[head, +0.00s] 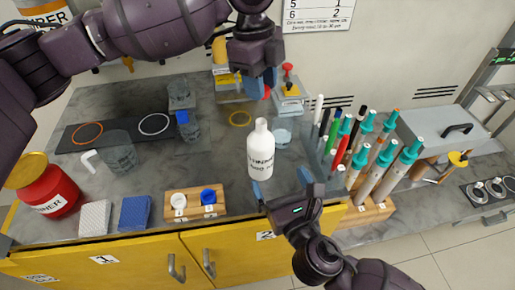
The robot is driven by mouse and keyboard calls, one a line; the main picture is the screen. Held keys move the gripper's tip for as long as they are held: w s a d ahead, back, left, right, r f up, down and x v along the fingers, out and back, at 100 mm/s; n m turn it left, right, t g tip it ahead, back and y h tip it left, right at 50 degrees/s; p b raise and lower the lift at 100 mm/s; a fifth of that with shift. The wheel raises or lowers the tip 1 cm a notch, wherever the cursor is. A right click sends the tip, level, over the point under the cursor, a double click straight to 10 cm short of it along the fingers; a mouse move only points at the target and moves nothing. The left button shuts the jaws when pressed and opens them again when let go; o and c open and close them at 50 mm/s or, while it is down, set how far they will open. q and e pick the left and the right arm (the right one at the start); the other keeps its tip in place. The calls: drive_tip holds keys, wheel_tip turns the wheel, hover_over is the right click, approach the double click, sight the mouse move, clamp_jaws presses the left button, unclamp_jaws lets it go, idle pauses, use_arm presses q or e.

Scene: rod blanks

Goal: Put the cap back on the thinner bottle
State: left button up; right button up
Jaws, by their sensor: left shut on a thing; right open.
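The white bottle (260,160), with dark lettering that seems to read THINNER, stands upright near the middle of the counter. Its narrow white neck shows no coloured cap. My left gripper (258,90) is above and behind the bottle in the picture, shut on a small red thing (267,92), which looks like a cap and is mostly hidden by the fingers. My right gripper (283,190) is open and empty at the bottle's lower front, its fingers on either side of the bottle's base in the picture; I cannot tell whether they touch it.
A red container (48,190) with a yellow lid stands at left. A wooden block (194,206) holds a white and a blue disc. Several pens and teal-topped tubes (382,165) stand in a rack at right. Clear cups (118,155) are at left. Yellow-based fixtures stand behind.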

sight(261, 143)
use_arm(q)
drive_tip(key=shift+s, duration=0.15)
use_arm(e)
drive_tip(key=shift+s, duration=0.1)
drive_tip(key=x, duration=1.2)
drive_tip(key=c, duration=1.4)
use_arm(q)
drive_tip(key=shift+f, duration=2.45)
drive_tip(key=shift+f, duration=0.2)
drive_tip(key=shift+f, duration=0.75)
drive_tip(key=shift+f, duration=0.55)
